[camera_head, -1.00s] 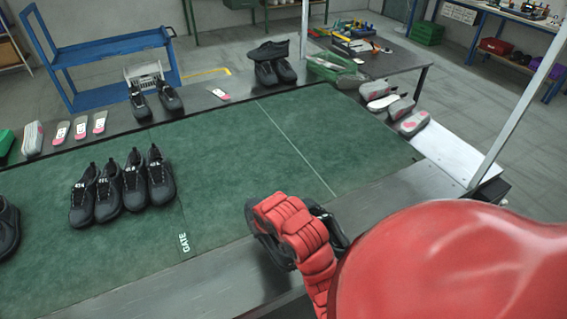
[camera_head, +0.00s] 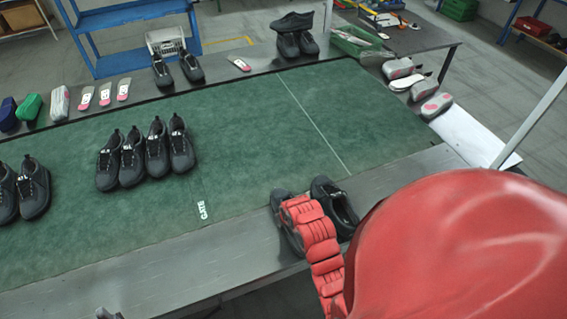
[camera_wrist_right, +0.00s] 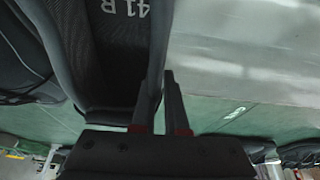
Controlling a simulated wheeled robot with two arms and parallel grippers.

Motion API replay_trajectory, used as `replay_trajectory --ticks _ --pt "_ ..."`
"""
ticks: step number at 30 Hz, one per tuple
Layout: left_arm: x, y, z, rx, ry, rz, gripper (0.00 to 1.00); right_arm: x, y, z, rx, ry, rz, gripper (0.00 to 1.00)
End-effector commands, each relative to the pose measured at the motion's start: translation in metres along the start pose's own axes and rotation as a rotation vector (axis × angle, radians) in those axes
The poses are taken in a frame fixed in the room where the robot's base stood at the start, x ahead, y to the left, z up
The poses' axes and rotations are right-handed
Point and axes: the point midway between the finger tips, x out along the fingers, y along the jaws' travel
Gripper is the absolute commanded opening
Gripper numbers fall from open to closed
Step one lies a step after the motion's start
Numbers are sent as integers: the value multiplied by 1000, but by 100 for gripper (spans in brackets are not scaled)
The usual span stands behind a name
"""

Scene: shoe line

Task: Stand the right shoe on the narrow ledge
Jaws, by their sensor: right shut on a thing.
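The right shoe (camera_head: 279,198), dark grey, is mostly hidden behind my red right arm in the head view. It stands roughly upright at the metal ledge (camera_head: 170,262) along the belt's near side; whether its sole touches is not clear. My right gripper (camera_wrist_right: 172,78) is shut on its side wall in the wrist view, where "41 R" shows inside the shoe (camera_wrist_right: 105,60). A matching shoe (camera_head: 336,208) stands close beside it, to the right in the head view. A small dark tip at the bottom left edge may be my left gripper (camera_head: 106,313).
Several dark shoes (camera_head: 146,160) stand on the green belt (camera_head: 250,140), away from the ledge. A far shelf (camera_head: 220,76) holds shoes and insoles. A slanted white panel (camera_head: 470,135) and a pale post lie to the right. The ledge is clear left of the shoes.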

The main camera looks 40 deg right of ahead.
Motion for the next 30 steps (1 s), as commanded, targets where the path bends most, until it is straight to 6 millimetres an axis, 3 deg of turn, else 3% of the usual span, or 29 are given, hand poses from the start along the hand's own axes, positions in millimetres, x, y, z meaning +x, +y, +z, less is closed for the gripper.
replay_trajectory --ticks 12,13,18,26,30 --pt "-1 0 0 0 0 0 51 8 0 2 -1 4 1 0" --pt "-1 0 0 0 0 0 51 8 0 2 -1 4 1 13" --pt "0 0 0 0 0 0 51 7 0 2 -1 3 1 41" --pt "0 0 0 0 0 0 51 6 0 2 0 2 1 41" --pt "9 0 -2 0 0 0 51 -6 0 0 0 2 1 41"
